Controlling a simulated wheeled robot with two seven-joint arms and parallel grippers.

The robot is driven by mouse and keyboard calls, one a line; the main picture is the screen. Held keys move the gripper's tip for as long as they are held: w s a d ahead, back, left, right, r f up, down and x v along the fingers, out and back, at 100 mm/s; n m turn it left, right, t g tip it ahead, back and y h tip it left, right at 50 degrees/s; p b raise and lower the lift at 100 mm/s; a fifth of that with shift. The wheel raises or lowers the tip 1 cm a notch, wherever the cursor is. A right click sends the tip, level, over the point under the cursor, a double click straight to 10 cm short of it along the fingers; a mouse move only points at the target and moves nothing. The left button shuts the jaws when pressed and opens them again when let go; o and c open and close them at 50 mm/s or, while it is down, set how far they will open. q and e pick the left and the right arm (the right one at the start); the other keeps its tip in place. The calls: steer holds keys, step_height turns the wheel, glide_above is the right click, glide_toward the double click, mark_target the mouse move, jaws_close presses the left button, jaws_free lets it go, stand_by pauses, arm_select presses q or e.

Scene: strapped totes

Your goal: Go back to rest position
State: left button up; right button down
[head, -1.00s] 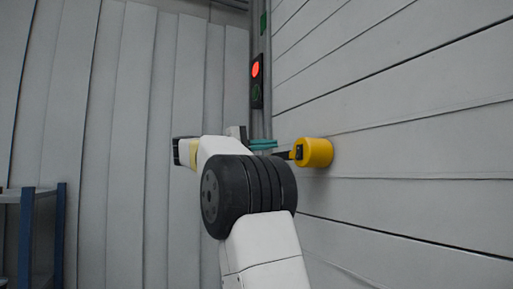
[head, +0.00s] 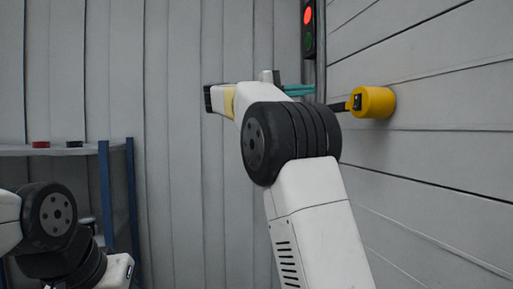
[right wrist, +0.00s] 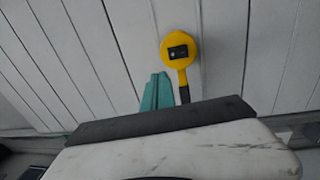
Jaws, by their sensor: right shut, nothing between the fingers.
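My right gripper (head: 300,89) has teal fingers and is shut and empty. It is raised in front of the wall, to the left of a yellow round wall switch (head: 374,102) with a dark lever (head: 338,107). In the right wrist view the shut teal fingers (right wrist: 157,92) are left of the yellow switch (right wrist: 179,50) and its black-ended lever, with a small gap between them in the picture. My left arm shows at the lower left of the head view, but its gripper cannot be made out.
A signal light (head: 308,28) with its red lamp lit stands up in the corner. A blue-posted shelf (head: 104,190) is at the left, with a small red item (head: 41,144) and a dark item (head: 74,144) on top. Grey panelled walls (head: 430,150) close off the back and right.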

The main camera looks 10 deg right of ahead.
steer(key=d+f+n+t+y, duration=0.2)
steer(key=d+f+y, duration=0.4)
steer(key=f, duration=0.4)
steer(key=s+d+f+n+t+y, duration=0.15)
steer(key=s+f+y, duration=0.3)
steer(key=f, duration=0.65)
steer(key=s+a+f+m+t+y, duration=0.1)
steer(key=s+a+f+m+y, duration=0.3)
steer(key=s+a+f+y, duration=0.7)
steer(key=s+a+f, duration=0.8)
steer(key=s, duration=0.2)
steer(key=shift+a+f, duration=0.25)
steer(key=shift+f, duration=0.05)
